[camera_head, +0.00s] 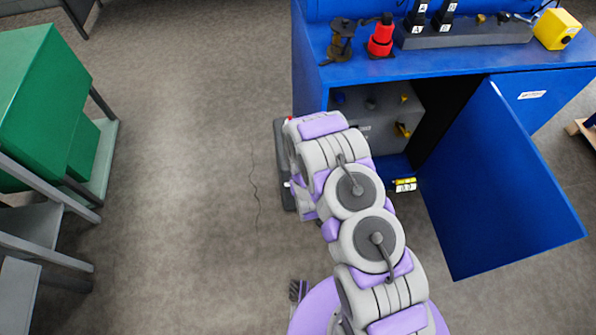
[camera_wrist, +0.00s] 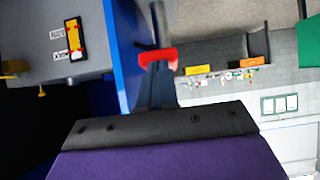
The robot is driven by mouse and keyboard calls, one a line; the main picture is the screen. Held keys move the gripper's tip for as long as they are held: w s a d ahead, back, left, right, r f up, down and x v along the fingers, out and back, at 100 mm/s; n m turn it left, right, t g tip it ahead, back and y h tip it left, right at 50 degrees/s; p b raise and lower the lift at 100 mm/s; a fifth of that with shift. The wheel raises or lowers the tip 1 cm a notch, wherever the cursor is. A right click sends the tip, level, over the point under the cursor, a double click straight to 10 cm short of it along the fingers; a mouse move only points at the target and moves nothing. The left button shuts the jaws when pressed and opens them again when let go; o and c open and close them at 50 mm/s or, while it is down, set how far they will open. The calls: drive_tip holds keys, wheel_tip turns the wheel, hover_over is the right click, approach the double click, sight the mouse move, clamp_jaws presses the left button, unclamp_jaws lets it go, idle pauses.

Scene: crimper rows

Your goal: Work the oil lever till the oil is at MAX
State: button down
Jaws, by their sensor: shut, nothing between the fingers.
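A grey unit (camera_head: 372,128) sits inside the open blue cabinet, and its side fills the upper left of the wrist view (camera_wrist: 40,20). In the head view my arm hides most of the gripper.
The blue cabinet door (camera_head: 500,185) stands open at the right. A small yellow-and-black item (camera_head: 404,185) is at the cabinet's bottom edge. A red bottle-like object (camera_head: 381,38) and a yellow box (camera_head: 557,28) stand on top. The floor (camera_head: 180,180) at the left is clear.

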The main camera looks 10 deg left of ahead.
drive_tip(key=p+v, duration=0.1)
drive_tip(key=v, duration=0.5)
drive_tip(key=shift+s+d+r, duration=0.15)
drive_tip(key=shift+d+r, duration=0.1)
drive_tip(key=shift+r, duration=0.1)
drive_tip(key=shift+d, duration=0.25)
drive_tip(key=shift+a, duration=0.15)
idle(0.3)
